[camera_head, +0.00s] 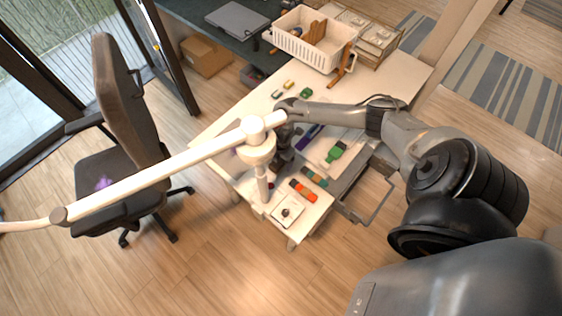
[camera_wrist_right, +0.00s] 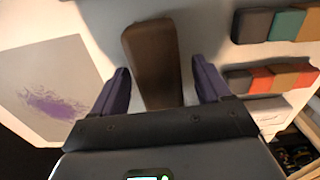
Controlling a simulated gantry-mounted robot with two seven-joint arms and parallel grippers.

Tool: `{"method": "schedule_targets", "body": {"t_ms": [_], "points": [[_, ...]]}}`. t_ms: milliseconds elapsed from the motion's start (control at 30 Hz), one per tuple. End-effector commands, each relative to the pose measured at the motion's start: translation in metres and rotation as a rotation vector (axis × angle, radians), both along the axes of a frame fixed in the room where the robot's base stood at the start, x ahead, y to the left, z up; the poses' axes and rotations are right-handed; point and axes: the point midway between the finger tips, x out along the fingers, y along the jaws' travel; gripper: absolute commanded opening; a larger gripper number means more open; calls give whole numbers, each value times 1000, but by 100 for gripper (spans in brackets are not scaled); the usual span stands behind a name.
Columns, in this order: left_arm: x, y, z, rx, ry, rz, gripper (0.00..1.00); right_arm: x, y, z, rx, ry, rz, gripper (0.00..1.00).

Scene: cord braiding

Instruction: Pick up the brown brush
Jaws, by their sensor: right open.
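The brown brush (camera_wrist_right: 152,52) shows in the right wrist view as a long brown block between my right gripper's two purple fingers. My right gripper (camera_wrist_right: 160,68) is open, with one finger on each side of the brush and gaps visible between them. In the head view my right gripper (camera_head: 283,158) is over the white table, partly behind a white jointed stand. I cannot make out the brush in the head view. My left gripper is not in view.
The white jointed stand (camera_head: 257,150) rises beside my right gripper, its long arm reaching left. Coloured blocks (camera_head: 303,190) lie on the table (camera_head: 222,128). A white basket (camera_head: 313,48) stands at the back. A purple-marked sheet (camera_wrist_right: 50,95) lies left of the brush.

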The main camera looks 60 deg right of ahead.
Motion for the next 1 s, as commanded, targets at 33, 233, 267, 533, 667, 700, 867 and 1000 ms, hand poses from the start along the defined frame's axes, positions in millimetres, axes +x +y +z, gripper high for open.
{"method": "schedule_targets", "body": {"t_ms": [33, 233, 267, 533, 667, 700, 867, 1000], "points": [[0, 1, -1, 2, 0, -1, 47, 0, 0, -2, 0, 0, -1, 77], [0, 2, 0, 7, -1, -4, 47, 0, 0, -3, -1, -1, -1, 77], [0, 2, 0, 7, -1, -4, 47, 0, 0, -3, -1, -1, -1, 77], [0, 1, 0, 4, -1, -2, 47, 0, 0, -3, -1, 0, -1, 38], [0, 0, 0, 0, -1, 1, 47, 0, 0, -3, -1, 0, -1, 18], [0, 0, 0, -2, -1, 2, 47, 0, 0, -3, -1, -1, -1, 18], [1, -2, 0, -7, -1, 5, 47, 0, 0, -2, -1, -1, -1, 18], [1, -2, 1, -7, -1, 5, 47, 0, 0, 0, 0, -1, 0, 18]]}}
